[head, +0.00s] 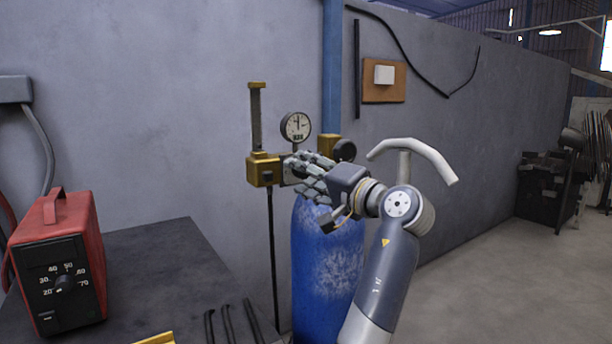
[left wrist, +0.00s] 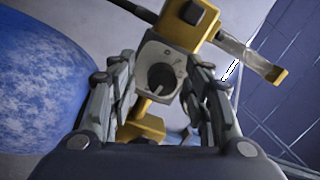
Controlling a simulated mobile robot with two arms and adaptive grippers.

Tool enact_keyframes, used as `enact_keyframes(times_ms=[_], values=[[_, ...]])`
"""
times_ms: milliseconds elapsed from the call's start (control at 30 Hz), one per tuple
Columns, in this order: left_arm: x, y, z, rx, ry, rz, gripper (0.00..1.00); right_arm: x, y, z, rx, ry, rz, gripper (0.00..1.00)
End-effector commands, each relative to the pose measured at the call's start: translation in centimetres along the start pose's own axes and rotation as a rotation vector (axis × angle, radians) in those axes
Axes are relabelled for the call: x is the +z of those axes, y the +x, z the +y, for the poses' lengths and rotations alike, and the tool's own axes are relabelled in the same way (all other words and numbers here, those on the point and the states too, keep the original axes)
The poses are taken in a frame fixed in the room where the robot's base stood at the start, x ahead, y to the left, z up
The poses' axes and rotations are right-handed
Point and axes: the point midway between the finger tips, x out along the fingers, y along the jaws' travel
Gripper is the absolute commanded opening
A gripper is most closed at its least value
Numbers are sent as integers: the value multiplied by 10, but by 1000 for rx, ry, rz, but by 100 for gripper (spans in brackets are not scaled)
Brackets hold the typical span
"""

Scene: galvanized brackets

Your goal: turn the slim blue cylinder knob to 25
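The slim blue cylinder (head: 325,262) stands against the wall with a brass regulator (head: 263,170) and a round gauge (head: 296,127) above it. The gauge's reading is too small to tell. In the left wrist view, a round knob (left wrist: 161,78) with a dark middle sits on a pale plate; its scale is not readable. In the head view my fingers hide the knob. My left gripper (head: 303,168) is at the regulator. In the left wrist view its fingers (left wrist: 160,72) are spread, one on each side of the knob, with gaps visible. My right gripper is not in view.
A red box (head: 60,262) with its own numbered dial stands on a dark table (head: 165,255) at left. A dark round part (head: 344,150) is close to my gripper. Open floor lies at right.

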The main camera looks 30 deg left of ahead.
Motion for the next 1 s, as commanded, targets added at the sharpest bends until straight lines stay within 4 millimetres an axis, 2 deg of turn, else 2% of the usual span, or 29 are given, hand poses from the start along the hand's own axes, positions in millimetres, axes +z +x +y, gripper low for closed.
enact_keyframes(times_ms=[167,267,700,833,1000], values=[[0,-2,-1,-1,-2,1,45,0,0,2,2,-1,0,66],[-1,-11,0,-1,-1,2,45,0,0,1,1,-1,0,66],[-1,-98,0,1,0,3,45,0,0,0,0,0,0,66],[0,-112,0,0,1,1,45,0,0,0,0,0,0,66],[0,-120,0,0,0,0,45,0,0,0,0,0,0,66]])
